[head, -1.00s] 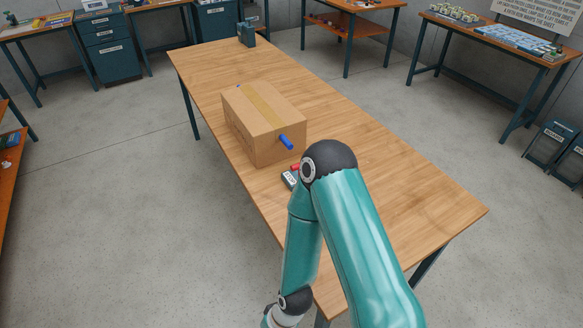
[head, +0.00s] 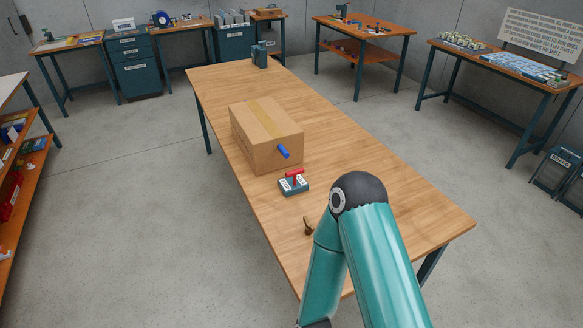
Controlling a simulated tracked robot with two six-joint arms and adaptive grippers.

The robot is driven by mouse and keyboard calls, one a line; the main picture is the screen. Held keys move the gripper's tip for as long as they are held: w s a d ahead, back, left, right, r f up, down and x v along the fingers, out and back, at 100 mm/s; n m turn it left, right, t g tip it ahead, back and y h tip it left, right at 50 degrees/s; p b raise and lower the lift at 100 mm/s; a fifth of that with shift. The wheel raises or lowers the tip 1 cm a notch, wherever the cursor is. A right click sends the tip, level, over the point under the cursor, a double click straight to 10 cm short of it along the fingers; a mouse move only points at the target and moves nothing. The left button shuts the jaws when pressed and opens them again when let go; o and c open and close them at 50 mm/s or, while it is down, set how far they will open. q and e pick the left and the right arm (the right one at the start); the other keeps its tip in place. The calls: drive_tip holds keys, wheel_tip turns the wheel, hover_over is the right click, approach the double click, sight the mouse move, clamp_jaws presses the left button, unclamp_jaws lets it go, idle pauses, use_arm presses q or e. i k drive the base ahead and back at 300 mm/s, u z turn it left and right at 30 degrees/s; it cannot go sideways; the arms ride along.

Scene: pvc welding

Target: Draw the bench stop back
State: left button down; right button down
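A small dark teal block (head: 293,187) with a white label and a red handle (head: 295,173) sits on the wooden bench (head: 365,165), near its left edge. It may be the bench stop, but its label is too small to read here. A brown cardboard box (head: 262,128) with a blue rod (head: 283,151) sticking out of its near side stands just beyond the block. My teal arm comes in from the bottom right, with its elbow over the near part of the bench. Neither of my grippers is in view.
A small brown object (head: 307,227) lies near the bench's left edge, beside my arm. A dark teal fixture (head: 260,55) stands at the far end. The bench right of the box is clear. An orange shelf (head: 30,170) stands at the left, with open floor between.

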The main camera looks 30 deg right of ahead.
sight(294, 183)
drive_tip(key=z, duration=0.05)
drive_tip(key=i, duration=0.9)
drive_tip(key=u, duration=0.05)
